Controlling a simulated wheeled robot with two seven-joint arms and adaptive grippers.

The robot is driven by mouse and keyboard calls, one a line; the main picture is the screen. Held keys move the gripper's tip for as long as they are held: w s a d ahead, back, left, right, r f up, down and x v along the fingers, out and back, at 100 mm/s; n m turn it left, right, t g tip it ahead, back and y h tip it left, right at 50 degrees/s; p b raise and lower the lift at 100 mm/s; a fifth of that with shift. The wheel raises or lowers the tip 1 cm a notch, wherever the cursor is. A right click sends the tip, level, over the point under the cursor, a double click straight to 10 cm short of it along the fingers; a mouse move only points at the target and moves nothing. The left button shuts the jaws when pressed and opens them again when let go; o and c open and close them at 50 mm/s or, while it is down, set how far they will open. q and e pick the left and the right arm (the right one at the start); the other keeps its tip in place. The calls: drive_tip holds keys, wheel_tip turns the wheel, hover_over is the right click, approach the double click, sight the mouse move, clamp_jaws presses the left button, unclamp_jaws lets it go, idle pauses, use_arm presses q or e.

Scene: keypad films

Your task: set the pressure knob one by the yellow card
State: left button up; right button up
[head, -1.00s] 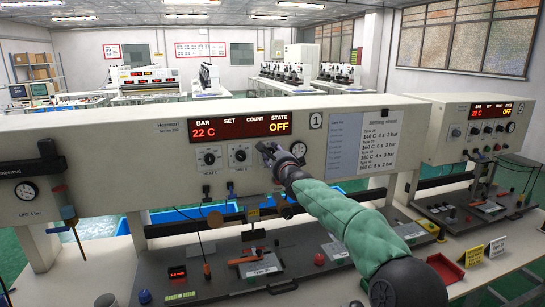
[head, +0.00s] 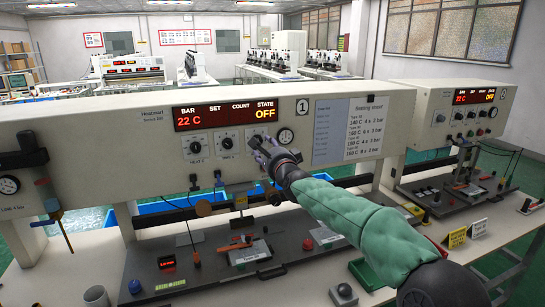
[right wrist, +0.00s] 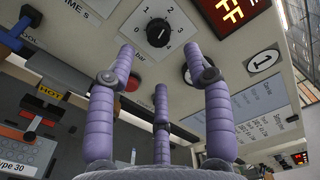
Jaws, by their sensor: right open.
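The pressure knob (right wrist: 159,32), a black dial on a white scale marked bar, sits on the station 1 panel (head: 110,150). I cannot read its setting surely. My right gripper (right wrist: 160,62) is open and empty, its purple fingers pointing up at the panel just below the knob, apparently apart from it. In the head view this gripper (head: 262,152) is in front of the panel, below the lit display (head: 225,115), and may hide the pressure knob. A small yellow card (head: 457,237) stands on the bench at the right. My left gripper is not in view.
A white card (head: 478,228) stands beside the yellow one. Another dial (head: 195,147) and a gauge (head: 286,136) are on the panel. A green tray (head: 368,274) lies under my right arm. A second station (head: 468,115) stands at the right.

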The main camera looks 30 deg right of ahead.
drive_tip(key=shift+v, duration=2.45)
